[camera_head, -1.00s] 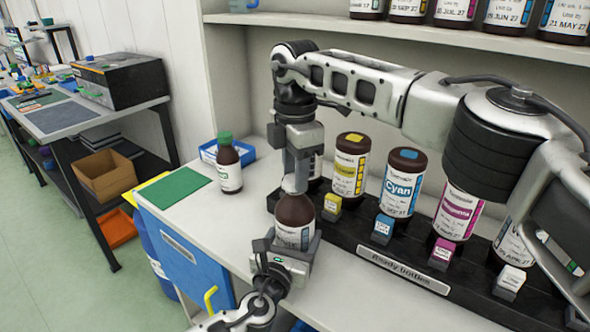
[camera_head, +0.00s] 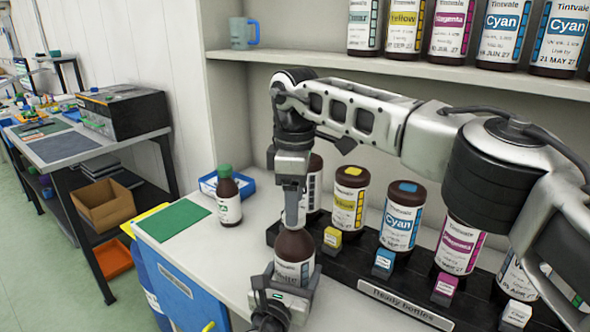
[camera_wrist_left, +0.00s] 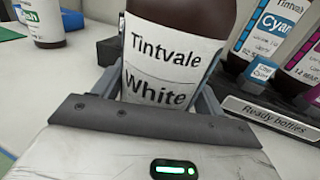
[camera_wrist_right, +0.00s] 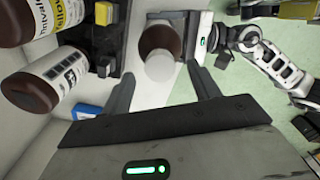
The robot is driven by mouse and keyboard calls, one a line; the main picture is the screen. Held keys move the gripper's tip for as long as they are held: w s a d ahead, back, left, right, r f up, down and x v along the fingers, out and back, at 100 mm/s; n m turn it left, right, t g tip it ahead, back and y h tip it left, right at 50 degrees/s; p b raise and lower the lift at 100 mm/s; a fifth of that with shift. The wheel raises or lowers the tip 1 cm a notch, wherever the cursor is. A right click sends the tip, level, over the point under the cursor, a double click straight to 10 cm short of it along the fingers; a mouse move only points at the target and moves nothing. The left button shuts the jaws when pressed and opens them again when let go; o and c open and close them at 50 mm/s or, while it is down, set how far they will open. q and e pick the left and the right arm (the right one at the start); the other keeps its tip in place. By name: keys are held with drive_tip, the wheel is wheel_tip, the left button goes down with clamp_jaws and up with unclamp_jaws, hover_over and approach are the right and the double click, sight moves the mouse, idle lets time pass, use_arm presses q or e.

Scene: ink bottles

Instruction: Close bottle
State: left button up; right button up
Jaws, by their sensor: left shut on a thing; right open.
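The brown bottle (camera_head: 295,248) labelled Tintvale White stands upright at the front of the worktop. My left gripper (camera_head: 283,292) is shut around its lower body; the label (camera_wrist_left: 160,75) faces the left wrist camera. My right gripper (camera_head: 291,212) points down over the bottle's top, its fingers apart. In the right wrist view, the bottle's round whitish top (camera_wrist_right: 160,66) lies ahead of and between my two open fingertips (camera_wrist_right: 162,72). I cannot tell whether that top is a seated cap, nor whether the fingers touch it.
A black Ready bottles rack (camera_head: 400,305) holds several brown bottles with small coloured label blocks, close to the right of my grippers. A green mat (camera_head: 172,221) lies there. A shelf (camera_head: 400,69) with bottles runs behind.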

wheel_tip(320, 180, up, 10)
drive_tip(key=shift+r, duration=0.25)
drive_tip(key=shift+s, duration=0.1)
use_arm(q)
drive_tip(key=o, duration=2)
drive_tip(key=shift+c, duration=0.2)
drive_tip(key=v, duration=1.6)
drive_tip(key=shift+f, duration=0.1)
use_arm(e)
drive_tip(key=shift+f, duration=0.1)
